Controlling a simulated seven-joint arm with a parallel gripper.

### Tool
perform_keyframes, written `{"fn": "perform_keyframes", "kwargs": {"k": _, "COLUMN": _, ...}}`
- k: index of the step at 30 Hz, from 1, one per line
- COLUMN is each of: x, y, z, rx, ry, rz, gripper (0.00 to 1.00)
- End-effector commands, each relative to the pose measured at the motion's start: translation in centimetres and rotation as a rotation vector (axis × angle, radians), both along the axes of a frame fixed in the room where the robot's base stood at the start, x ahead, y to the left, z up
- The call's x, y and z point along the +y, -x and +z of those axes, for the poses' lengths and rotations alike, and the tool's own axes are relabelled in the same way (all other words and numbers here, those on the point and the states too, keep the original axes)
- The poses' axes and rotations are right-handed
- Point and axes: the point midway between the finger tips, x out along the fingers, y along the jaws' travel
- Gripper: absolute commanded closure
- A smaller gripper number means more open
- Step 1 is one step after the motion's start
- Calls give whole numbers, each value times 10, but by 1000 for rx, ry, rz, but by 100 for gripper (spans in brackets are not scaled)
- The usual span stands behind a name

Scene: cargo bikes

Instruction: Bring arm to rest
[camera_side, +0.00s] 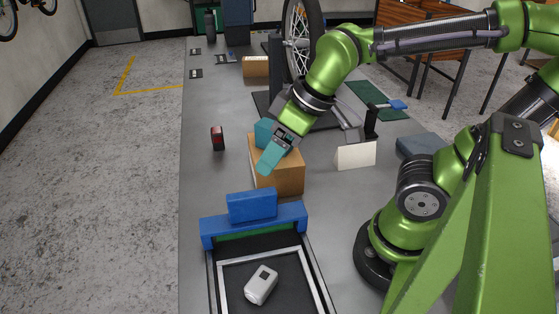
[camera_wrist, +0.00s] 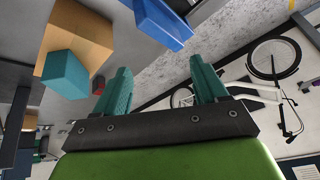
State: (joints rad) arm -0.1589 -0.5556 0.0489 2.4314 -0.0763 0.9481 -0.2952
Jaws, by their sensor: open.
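My arm is green with black joints and reaches in from the right in the side view. My gripper (camera_side: 268,160) has teal fingers and hangs in the air over the cardboard box (camera_side: 290,178) on the grey bench. In the wrist view my gripper (camera_wrist: 160,88) shows two teal fingers spread apart with nothing between them. A teal block (camera_side: 265,130) is at the box, partly behind my gripper; it also shows in the wrist view (camera_wrist: 65,72), against the box (camera_wrist: 85,32). Whether the fingers touch anything below is not clear, but they look clear of it.
A blue block (camera_side: 252,206) sits at the blue-edged frame (camera_side: 220,226) in front. A white device (camera_side: 261,285) lies in the tray there. A small red-and-black item (camera_side: 217,138) stands left. A white wedge (camera_side: 355,156) and a bike wheel (camera_side: 302,40) stand right and behind.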

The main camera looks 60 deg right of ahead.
Motion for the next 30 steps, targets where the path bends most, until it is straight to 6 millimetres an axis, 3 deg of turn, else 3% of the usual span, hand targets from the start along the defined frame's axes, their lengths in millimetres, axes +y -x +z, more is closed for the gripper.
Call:
{"fn": "perform_keyframes", "kwargs": {"k": 3, "x": -29, "y": 3, "z": 17, "rx": -69, "ry": -143, "rz": -291, "gripper": 28}}
{"fn": "perform_keyframes", "kwargs": {"k": 7, "x": -42, "y": 6, "z": 25, "rx": -103, "ry": -229, "rz": -440, "gripper": 28}}
{"fn": "perform_keyframes", "kwargs": {"k": 30, "x": -43, "y": 6, "z": 26, "rx": -104, "ry": -242, "rz": -460, "gripper": 28}}
